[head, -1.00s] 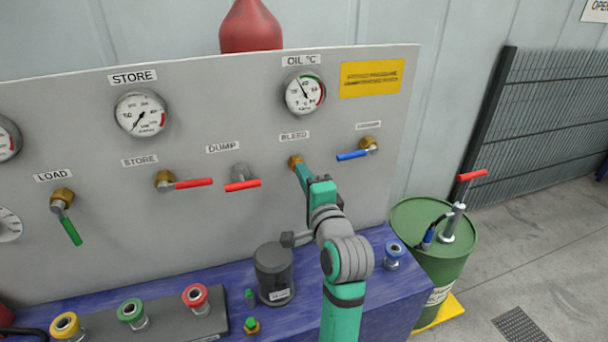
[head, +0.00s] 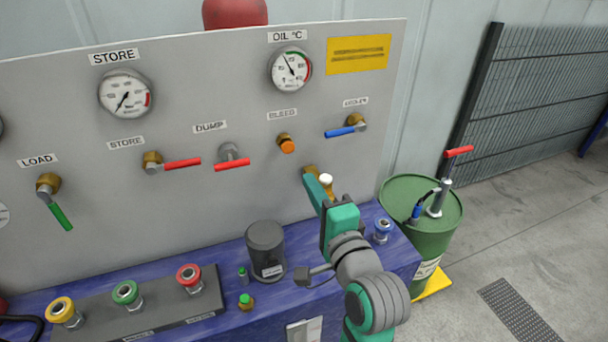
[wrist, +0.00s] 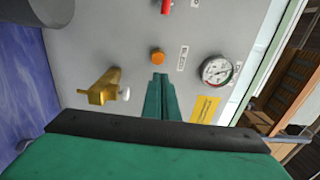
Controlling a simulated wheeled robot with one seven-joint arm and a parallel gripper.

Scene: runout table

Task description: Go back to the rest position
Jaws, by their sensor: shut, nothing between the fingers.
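My gripper (head: 308,176) is in front of the grey panel (head: 250,90), below the BLEED label in the head view. Its teal fingers are together and empty, and they also show in the wrist view (wrist: 160,82). The orange BLEED button (head: 287,146) is uncovered and stands apart from the fingers in the head view. It also shows beyond the fingertips in the wrist view (wrist: 157,57). A brass fitting with a white tip (wrist: 102,90) sits on the panel to the left of the fingers in the wrist view; the fingers partly cover it in the head view.
A blue bench (head: 205,255) below the panel carries a dark canister (head: 266,250) and several coloured couplings. Red, green and blue lever valves stick out from the panel. A green drum (head: 440,225) with a red-handled pump stands at the right, with open floor beyond.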

